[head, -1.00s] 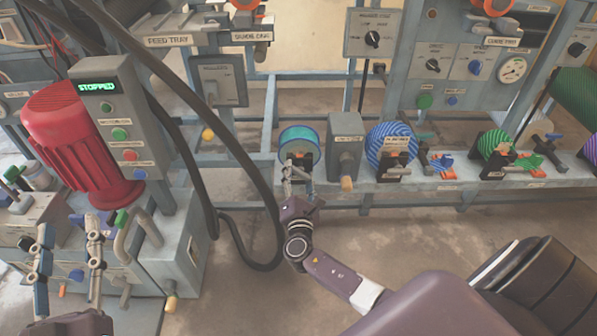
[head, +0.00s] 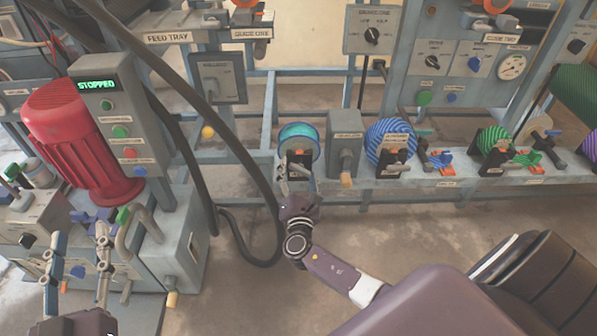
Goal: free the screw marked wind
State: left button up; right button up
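A teal reel (head: 298,134) sits on the grey rail left of a small grey box (head: 345,140), with a dark clamp and an orange part at its front. My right gripper (head: 296,182) is just in front of and below this clamp. Its fingers overlap the clamp, so contact and opening are unclear. A blue striped reel (head: 385,135) and a green reel (head: 490,140) stand further right, with blue (head: 441,159) and green (head: 527,158) handles beside them. No label reading "wind" can be made out. My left gripper (head: 78,262) is open and empty at lower left.
A red motor (head: 75,140) and a control box (head: 122,125) reading STOPPED stand at left. Black hoses (head: 235,150) loop down between the motor unit and the rail. The floor in front of the rail is clear.

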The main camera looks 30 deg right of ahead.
jog(key=v, duration=1.2)
dwell(0.4)
